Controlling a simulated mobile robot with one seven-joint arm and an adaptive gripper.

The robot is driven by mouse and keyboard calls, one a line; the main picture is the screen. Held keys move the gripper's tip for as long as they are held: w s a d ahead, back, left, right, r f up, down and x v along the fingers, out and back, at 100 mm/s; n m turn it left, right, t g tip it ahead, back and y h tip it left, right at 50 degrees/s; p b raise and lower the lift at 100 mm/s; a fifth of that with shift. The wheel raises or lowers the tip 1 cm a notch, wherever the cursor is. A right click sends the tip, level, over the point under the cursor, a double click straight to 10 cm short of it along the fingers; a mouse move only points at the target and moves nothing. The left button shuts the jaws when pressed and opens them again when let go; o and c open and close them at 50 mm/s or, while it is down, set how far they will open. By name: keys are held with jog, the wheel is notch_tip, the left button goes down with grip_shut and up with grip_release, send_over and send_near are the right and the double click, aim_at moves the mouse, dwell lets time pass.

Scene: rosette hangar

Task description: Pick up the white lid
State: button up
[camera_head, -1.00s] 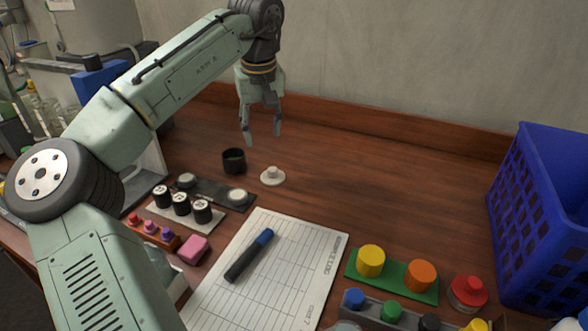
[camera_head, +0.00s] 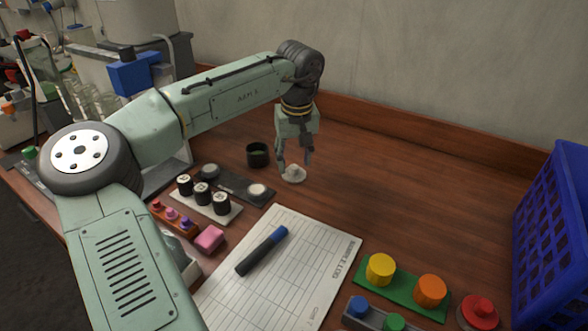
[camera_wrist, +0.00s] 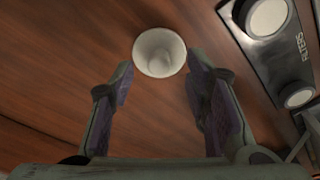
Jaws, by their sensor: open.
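The white lid (camera_head: 293,174) is a small round disc with a knob on top, lying on the wooden bench. My gripper (camera_head: 294,164) is open and points down just above and behind the lid in the head view, with its fingertips overlapping the lid's upper part. In the wrist view the lid (camera_wrist: 160,52) lies just beyond the two fingertips, roughly centred between them. The gripper (camera_wrist: 158,85) holds nothing. Whether the fingers touch the lid cannot be told.
A black cup (camera_head: 257,155) stands left of the lid. A dark filter tray (camera_head: 232,184) with white discs lies nearby and shows in the wrist view (camera_wrist: 270,60). A paper log sheet (camera_head: 310,262) bears a marker (camera_head: 262,250). A blue crate (camera_head: 555,240) stands right. Bench right of the lid is clear.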

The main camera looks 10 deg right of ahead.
jog(key=shift+w+f, duration=0.2)
jog(key=shift+f, duration=0.9)
jog(key=c, duration=0.9)
jog(key=shift+r, duration=0.1)
